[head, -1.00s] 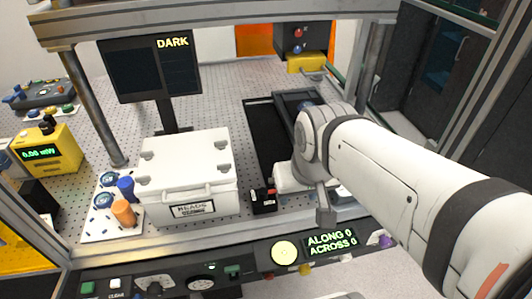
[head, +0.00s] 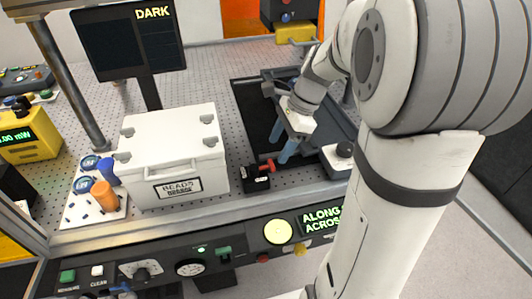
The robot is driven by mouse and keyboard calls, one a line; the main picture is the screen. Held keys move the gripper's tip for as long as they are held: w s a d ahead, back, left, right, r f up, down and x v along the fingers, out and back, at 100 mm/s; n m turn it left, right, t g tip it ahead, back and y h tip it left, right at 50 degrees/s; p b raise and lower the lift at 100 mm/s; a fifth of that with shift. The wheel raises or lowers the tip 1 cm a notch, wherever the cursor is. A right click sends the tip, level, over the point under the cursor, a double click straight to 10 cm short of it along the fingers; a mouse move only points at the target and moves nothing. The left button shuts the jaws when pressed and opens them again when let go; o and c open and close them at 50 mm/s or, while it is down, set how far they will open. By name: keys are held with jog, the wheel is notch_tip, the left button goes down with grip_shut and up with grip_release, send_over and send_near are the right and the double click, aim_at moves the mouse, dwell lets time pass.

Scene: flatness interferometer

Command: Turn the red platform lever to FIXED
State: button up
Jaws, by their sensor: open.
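Lettering on the block is too small to read. My gripper (head: 281,148) has two blue fingers, apart and empty, pointing down and to the left. The fingertips are close beside the lever, at its upper right; I cannot tell whether they touch it. My arm comes in from the right and hides part of the table behind the gripper.
The white box (head: 170,140) stands close left of the lever. A dark tray (head: 258,110) lies behind the gripper. A white block with a black knob (head: 343,150) is to the right. The control panel (head: 200,268) runs along the front. A monitor (head: 130,42) reads DARK.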

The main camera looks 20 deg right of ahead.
aim_at(270, 164)
jog(key=x, duration=0.5)
jog(key=shift+f, duration=0.15)
